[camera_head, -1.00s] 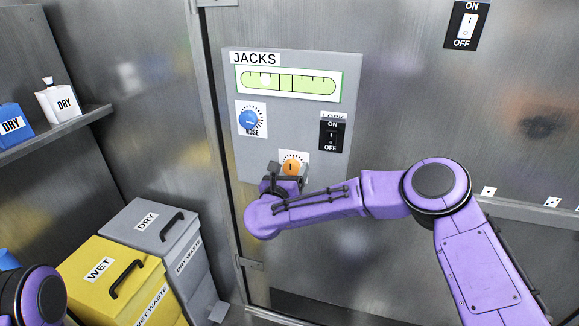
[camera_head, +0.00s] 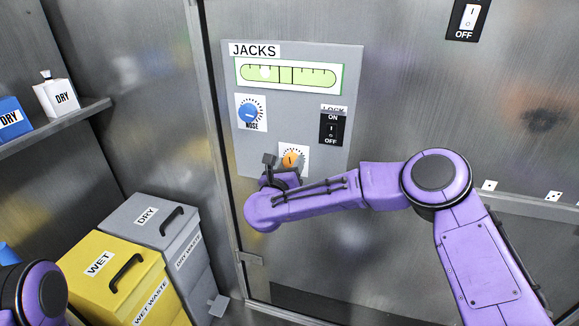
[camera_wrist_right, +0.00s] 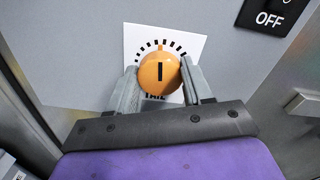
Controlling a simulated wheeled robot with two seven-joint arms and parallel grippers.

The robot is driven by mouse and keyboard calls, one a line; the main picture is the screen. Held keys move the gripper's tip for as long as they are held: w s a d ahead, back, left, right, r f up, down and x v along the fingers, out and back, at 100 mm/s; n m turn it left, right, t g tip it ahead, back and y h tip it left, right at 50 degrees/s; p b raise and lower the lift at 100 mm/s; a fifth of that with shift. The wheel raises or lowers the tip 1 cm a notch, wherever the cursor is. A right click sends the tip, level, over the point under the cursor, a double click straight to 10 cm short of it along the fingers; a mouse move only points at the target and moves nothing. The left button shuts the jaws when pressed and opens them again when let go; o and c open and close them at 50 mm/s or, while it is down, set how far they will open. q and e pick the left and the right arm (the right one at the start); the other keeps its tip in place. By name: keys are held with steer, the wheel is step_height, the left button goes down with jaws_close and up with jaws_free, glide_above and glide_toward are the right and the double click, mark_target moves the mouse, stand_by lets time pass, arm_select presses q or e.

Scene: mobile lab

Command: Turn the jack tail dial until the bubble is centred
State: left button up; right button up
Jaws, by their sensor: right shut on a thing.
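The JACKS panel (camera_head: 345,75) is on the metal wall. Its green level vial (camera_head: 310,76) has the pale bubble (camera_head: 265,73) left of the centre marks. The orange tail dial (camera_head: 290,158) is low on the panel, partly hidden by my right gripper (camera_head: 282,172). In the right wrist view the orange dial (camera_wrist_right: 159,74) sits between the two grey fingers of my right gripper (camera_wrist_right: 160,88), which is shut on it. Its dark pointer line stands about upright. The label under the dial is mostly covered. My left gripper is out of view.
The blue NOSE dial (camera_head: 249,114) is above left of the tail dial. The LOCK switch (camera_head: 332,129) is to its right. Yellow WET (camera_head: 90,255) and grey DRY (camera_head: 150,222) bins stand at lower left. A shelf (camera_head: 60,128) holds bottles.

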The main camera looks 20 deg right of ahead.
steer(key=n+b, duration=0.1)
steer(key=n, duration=0.2)
steer(key=shift+n, duration=0.3)
steer(key=n, duration=0.4)
steer(key=shift+a+n, duration=0.1)
steer(key=shift+n, duration=0.2)
steer(key=n, duration=0.4)
steer(key=shift+n, duration=0.3)
steer(key=n+p, duration=0.1)
steer(key=n, duration=0.4)
steer(key=shift+f+p, duration=0.1)
steer(key=shift+p, duration=0.3)
steer(key=shift+n, duration=0.4)
steer(key=shift+f, duration=0.1)
steer(key=o, duration=1)
steer(key=shift+o, duration=0.2)
